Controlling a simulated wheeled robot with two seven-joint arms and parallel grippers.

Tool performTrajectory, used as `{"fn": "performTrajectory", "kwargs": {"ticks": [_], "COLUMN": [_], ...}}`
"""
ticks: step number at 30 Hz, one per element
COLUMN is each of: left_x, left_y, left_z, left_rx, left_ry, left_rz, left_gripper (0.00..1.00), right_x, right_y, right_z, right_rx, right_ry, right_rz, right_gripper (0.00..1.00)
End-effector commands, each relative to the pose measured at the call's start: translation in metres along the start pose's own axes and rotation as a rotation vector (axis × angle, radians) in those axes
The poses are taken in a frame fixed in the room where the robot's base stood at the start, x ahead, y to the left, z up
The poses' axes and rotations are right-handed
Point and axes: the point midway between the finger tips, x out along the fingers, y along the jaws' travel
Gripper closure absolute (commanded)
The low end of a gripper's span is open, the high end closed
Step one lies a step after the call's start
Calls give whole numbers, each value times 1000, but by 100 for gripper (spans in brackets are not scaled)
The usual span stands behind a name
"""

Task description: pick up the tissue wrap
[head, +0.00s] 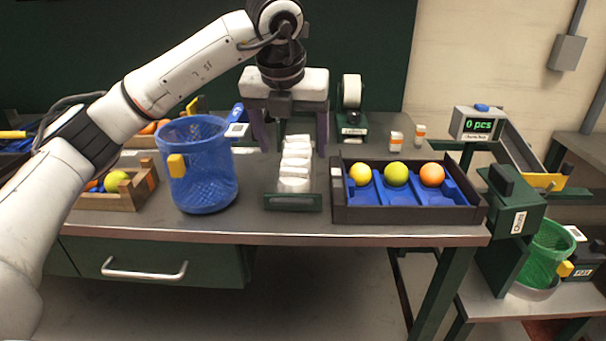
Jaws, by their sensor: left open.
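White tissue wraps (296,163) stand in a row in a dark green holder (293,202) near the front middle of the bench. My left gripper (291,146) is above the far part of this row, pointing down. Its two dark fingers are spread apart, one on each side of the row as seen from the head. I cannot tell how far above the wraps the fingertips are. Nothing shows between the fingers except the wraps behind or below. My right gripper is not in view.
A blue mesh basket (201,187) stands left of the wraps. A dark tray (408,214) with blue lining holds three fruits on the right. A label roll (351,92) stands behind. A wooden crate (147,188) is at the left, a counter display (478,124) at the right.

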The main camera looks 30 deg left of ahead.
Motion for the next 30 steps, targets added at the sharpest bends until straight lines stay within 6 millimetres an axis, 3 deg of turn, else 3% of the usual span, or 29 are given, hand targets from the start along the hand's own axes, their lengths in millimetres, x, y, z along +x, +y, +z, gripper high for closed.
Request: {"fn": "performTrajectory", "kwargs": {"ticks": [6, 13, 21, 30], "left_x": [34, 52, 90, 95], "left_y": [2, 2, 3, 3], "left_z": [0, 0, 2, 2], "left_rx": [-1, 0, 2, 2], "left_ry": [3, 3, 3, 1], "left_rz": [4, 2, 0, -1], "left_gripper": [23, 23, 23, 23], "right_x": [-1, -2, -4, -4], "right_y": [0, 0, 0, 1], "right_z": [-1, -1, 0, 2], "right_rx": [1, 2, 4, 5], "right_ry": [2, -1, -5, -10], "right_rz": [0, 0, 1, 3], "right_gripper": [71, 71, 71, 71]}}
